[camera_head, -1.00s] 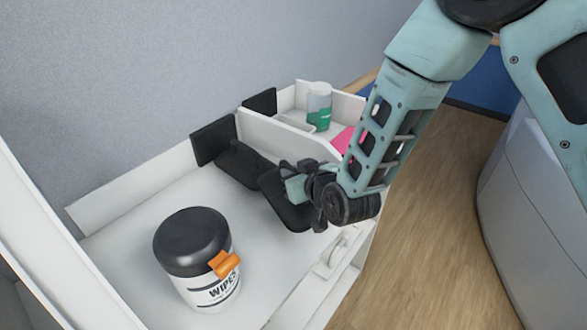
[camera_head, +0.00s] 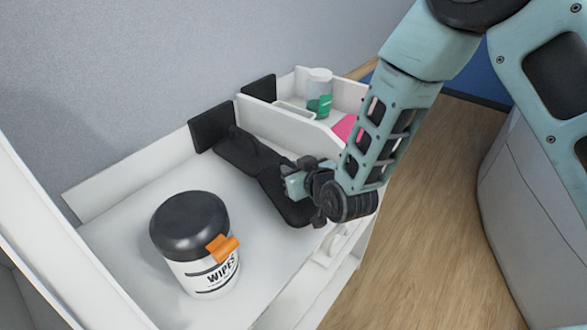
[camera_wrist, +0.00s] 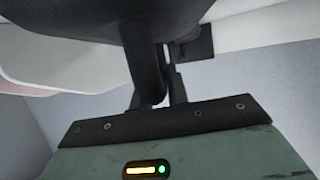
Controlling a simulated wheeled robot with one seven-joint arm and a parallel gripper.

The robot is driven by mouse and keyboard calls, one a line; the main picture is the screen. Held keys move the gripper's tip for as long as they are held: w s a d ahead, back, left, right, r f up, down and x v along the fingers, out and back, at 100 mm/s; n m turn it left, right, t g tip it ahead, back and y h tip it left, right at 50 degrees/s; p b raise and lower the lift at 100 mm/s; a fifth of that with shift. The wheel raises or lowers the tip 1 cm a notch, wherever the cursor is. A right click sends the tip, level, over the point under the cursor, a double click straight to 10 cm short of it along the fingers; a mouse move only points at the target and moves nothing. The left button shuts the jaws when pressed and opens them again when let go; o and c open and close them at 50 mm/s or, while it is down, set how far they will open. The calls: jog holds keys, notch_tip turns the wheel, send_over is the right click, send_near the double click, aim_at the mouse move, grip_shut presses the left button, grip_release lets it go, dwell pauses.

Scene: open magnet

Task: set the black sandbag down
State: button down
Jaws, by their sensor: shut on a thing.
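The black sandbag (camera_head: 285,203) has two dark lobes joined by a strap. It is over the white cart top (camera_head: 130,235), between the wipes tub and the raised tray at the back. My gripper (camera_head: 293,180) is shut on its strap from the right. In the wrist view the sandbag (camera_wrist: 75,12) fills the top, and its strap runs down to my gripper (camera_wrist: 163,75). The sandbag's underside is hidden, so I cannot tell whether it touches the cart top.
A wipes tub (camera_head: 190,225) with a black lid and orange tab stands at the front left. A white tray (camera_head: 290,122) behind holds a green-and-clear bottle (camera_head: 319,95) and a pink item (camera_head: 345,127). A black panel (camera_head: 211,128) stands at the back edge. Bare cart top lies around the tub.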

jog(key=shift+f+b, duration=0.4)
jog(key=shift+b, duration=0.1)
jog(key=c, duration=1.3)
grip_release()
jog(key=shift+f, duration=0.2)
jog(key=shift+p+v, duration=6.4)
jog(key=shift+v, duration=2.35)
jog(key=shift+w, duration=0.1)
